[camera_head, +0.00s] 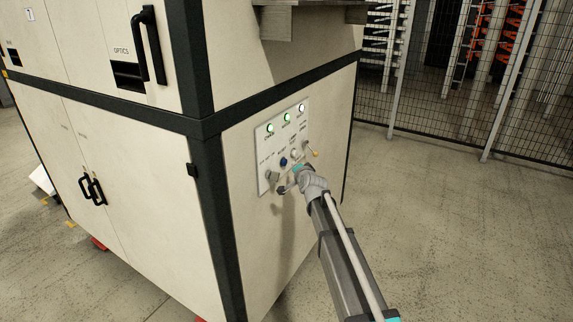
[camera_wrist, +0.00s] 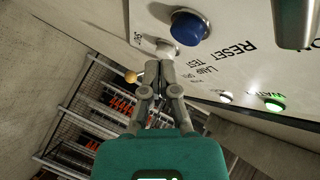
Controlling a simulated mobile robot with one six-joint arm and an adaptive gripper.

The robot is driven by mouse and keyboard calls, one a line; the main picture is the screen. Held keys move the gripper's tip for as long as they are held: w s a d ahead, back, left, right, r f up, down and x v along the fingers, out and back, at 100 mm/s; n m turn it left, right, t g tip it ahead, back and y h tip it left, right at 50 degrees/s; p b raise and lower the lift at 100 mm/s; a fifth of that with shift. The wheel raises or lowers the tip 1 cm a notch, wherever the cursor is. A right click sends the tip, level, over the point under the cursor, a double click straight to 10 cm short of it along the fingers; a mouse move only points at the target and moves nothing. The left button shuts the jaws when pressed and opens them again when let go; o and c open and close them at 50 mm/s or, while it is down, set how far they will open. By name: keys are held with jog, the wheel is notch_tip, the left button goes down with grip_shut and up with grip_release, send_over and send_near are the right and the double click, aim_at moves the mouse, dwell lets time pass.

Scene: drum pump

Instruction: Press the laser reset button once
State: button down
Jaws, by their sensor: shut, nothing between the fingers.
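A blue round button (camera_head: 283,162) sits in the lower row of the control panel (camera_head: 265,143) on the cabinet's side. It shows large in the wrist view (camera_wrist: 188,27), near the printed word RESET. A pale button (camera_wrist: 167,47) is beside it, near the words LAMP TEST. My gripper (camera_wrist: 160,66) is shut and empty. Its fingertips are in front of the pale button and partly cover it, to the lower left of the blue button in the wrist view. I cannot tell whether they touch it. In the head view my gripper's fingertips are too small to make out.
Two lit green lamps (camera_head: 270,128) and a white lamp (camera_head: 301,107) top the panel. A metallic switch (camera_head: 272,176) and an orange-tipped lever (camera_head: 314,153) flank the buttons. A metal shelf (camera_head: 290,18) juts out above. Open floor (camera_head: 440,210) and a mesh fence (camera_head: 460,90) lie right.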

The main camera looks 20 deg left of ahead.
jog(key=shift+s+d, duration=0.2)
jog(key=shift+d, duration=1.7)
jog(key=s+d+f+n+g+h+p, duration=0.1)
jog(key=s+d+f+g+h, duration=0.1)
jog(key=d, duration=0.7)
jog(key=s+d+f+n+g+h+p, duration=0.1)
jog(key=s+d+f+p, duration=0.15)
jog(key=d, duration=0.55)
jog(key=s+d+f+g+h+p, duration=0.1)
jog(key=s+d+g+h, duration=0.2)
jog(key=s+d, duration=0.9)
jog(key=s+d+f+n+g+h+p, duration=0.1)
jog(key=s+d+g, duration=0.4)
jog(key=s+d, duration=0.8)
jog(key=d+h+p, duration=0.1)
jog(key=d+h, duration=0.1)
jog(key=d, duration=0.6)
jog(key=shift+s+d+f+n+g+h, duration=0.15)
jog(key=shift+s+f+n+g+h, duration=0.15)
jog(key=shift+f+g+h, duration=0.1)
